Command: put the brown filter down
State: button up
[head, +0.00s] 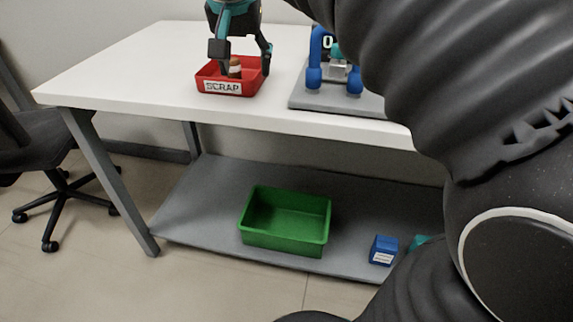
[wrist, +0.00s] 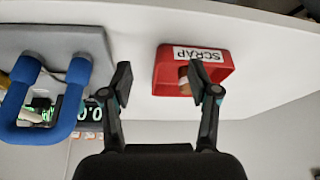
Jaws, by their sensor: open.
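The brown filter (head: 235,68) stands in the red bin labelled SCRAP (head: 222,87) on the white table; it has a white band. In the wrist view the filter (wrist: 184,80) shows partly inside the red bin (wrist: 222,70), beside one finger. My gripper (head: 240,52) is open over the bin, its fingers to either side of the filter in the head view. In the wrist view my gripper (wrist: 168,85) shows its two fingers apart with nothing between them. The lower part of the filter is hidden by the bin wall.
A device with blue handles (head: 314,75) and a numeric display stands on a grey base (head: 302,98) right of the bin. A green bin (head: 285,241) and a small blue box (head: 383,250) are on the lower shelf (head: 190,222). The table's left part is clear.

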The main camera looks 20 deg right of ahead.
jog(key=s+f+n+t+y, duration=0.1)
jog(key=s+f+n, duration=0.4)
jog(key=s+f, duration=1.2)
notch_tip(320, 180, down, 3)
jog(key=shift+s+d+f+t+y, duration=0.1)
jog(key=shift+s+d+t+y, duration=0.2)
jog(key=shift+y, duration=0.1)
